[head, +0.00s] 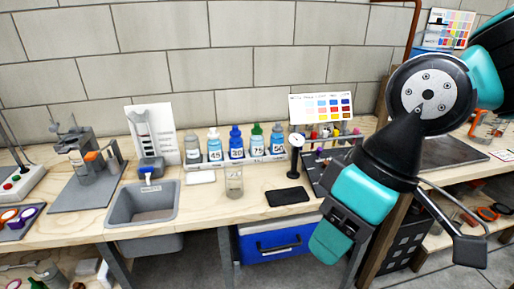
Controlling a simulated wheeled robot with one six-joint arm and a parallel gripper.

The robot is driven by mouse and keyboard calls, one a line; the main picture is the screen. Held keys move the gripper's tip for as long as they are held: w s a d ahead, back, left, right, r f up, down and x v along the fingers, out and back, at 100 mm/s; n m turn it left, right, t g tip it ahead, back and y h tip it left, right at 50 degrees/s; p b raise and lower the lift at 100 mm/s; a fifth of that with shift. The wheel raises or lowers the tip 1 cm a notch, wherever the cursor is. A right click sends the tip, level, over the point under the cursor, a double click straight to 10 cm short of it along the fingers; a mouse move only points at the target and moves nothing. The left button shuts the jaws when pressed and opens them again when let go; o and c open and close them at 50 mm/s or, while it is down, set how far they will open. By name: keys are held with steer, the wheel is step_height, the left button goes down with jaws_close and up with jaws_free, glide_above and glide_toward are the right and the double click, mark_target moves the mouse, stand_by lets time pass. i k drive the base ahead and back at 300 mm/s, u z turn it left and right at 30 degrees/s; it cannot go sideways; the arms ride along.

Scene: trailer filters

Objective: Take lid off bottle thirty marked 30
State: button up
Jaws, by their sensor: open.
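Bottle 30 (236,143) is dark blue with a blue lid (235,130) on top and a white label reading 30. It stands upright in the middle of a white rack at the back of the bench. My gripper (400,240) hangs large and near the camera at the right, well apart from the bottle and nearer to me. It is open. Nothing shows between its jaws, though the arm hides part of it.
A grey bottle (192,150), bottle 45 (214,146), bottle 75 (257,141) and bottle 50 (277,139) share the rack.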

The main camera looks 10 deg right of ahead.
mark_target(236, 133)
steer(key=u, duration=0.4)
steer(key=i, duration=1.45)
